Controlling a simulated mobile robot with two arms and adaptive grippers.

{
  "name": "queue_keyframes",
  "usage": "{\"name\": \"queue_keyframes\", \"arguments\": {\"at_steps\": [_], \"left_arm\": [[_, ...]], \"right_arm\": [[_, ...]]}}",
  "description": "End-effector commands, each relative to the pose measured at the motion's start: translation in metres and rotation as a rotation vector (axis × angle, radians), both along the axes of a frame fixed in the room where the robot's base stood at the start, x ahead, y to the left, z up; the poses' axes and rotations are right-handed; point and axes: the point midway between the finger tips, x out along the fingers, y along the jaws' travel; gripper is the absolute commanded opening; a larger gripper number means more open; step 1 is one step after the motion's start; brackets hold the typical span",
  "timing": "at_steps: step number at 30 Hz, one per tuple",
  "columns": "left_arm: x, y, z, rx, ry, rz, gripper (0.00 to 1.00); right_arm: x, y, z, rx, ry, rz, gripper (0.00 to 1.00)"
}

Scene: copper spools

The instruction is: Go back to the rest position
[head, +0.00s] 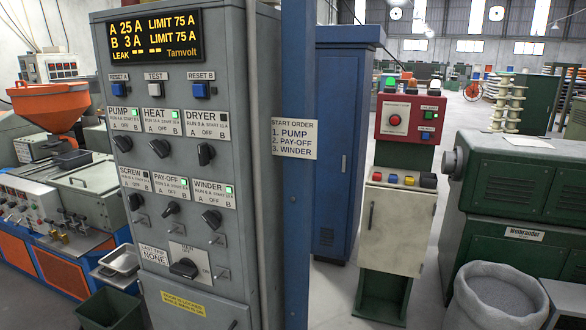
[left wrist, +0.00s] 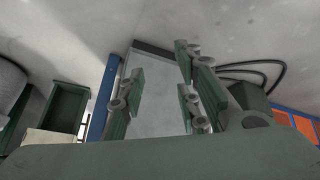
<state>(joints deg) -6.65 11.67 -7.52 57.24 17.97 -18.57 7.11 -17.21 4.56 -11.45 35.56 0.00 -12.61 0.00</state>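In the left wrist view my left gripper (left wrist: 158,88) shows its two green and grey fingers spread apart, with nothing between them. Behind the fingers is a pale grey surface; I cannot tell how far away it is. Neither gripper shows in the head view, and my right gripper is in no view. The grey control cabinet (head: 222,265) stands upright close in front in the head view. Its display (head: 155,36) reads A 25 A and B 3 A, each with LIMIT 75 A. Green lamps show at PUMP, HEAT, PAY-OFF and WINDER. The last-trip label reads NONE.
A blue post (head: 297,230) with a start-order sign (head: 294,139) stands beside the cabinet. Behind are a blue locker (head: 335,150), a red control box (head: 410,118) and a green machine (head: 515,190). A grey bin (head: 497,300) stands at lower right. An orange hopper (head: 48,103) is at left.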

Motion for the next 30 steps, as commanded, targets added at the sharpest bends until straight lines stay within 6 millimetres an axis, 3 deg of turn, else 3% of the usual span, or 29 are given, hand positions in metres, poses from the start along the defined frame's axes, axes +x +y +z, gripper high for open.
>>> {"name": "queue_keyframes", "arguments": {"at_steps": [1,6,9,13,15,18,30], "left_arm": [[-0.038,-0.007,-0.024,0.023,0.063,-0.034,0.3],[-0.154,-0.026,-0.079,0.092,0.235,-0.167,0.3],[-0.216,-0.037,-0.098,0.119,0.32,-0.247,0.3],[-0.275,-0.047,-0.111,0.137,0.397,-0.33,0.3],[-0.296,-0.052,-0.114,0.141,0.422,-0.359,0.3],[-0.31,-0.055,-0.116,0.145,0.44,-0.384,0.3],[-0.313,-0.055,-0.117,0.146,0.444,-0.387,0.3]], "right_arm": [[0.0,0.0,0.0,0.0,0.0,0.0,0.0],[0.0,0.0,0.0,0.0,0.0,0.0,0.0],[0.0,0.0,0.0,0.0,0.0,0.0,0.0],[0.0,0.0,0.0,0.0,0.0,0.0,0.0],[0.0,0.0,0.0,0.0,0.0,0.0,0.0],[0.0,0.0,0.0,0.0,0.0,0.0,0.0],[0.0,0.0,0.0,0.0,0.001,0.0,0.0]]}}
